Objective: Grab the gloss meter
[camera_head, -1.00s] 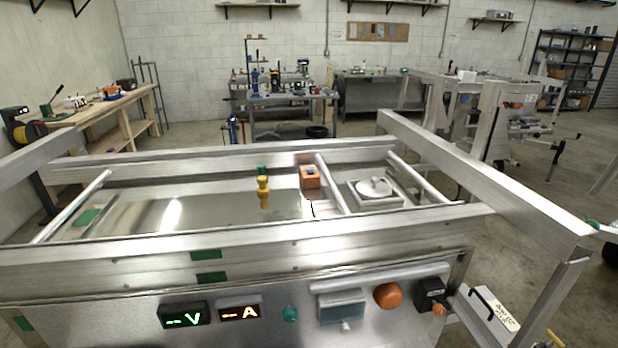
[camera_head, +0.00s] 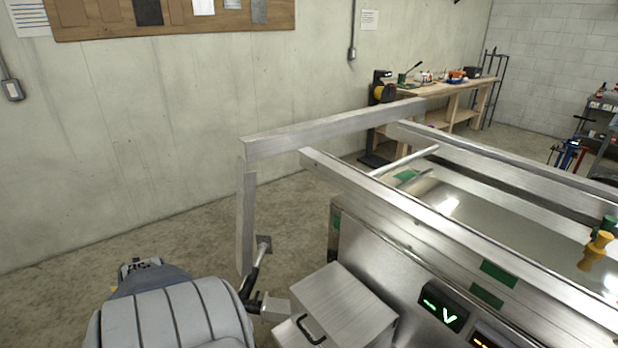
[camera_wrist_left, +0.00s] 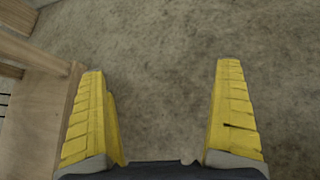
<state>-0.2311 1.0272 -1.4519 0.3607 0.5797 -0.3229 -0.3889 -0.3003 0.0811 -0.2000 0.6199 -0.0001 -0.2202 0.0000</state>
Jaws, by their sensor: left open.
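I cannot make out a gloss meter in either current view. My left gripper (camera_wrist_left: 160,70) shows in the left wrist view with its two yellow ribbed fingers wide apart. Nothing is between them; bare concrete floor lies beyond. The left gripper's fingers do not show in the head view, and my right gripper is in neither view.
A wooden workbench (camera_head: 455,90) is behind. Floor at left is clear.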

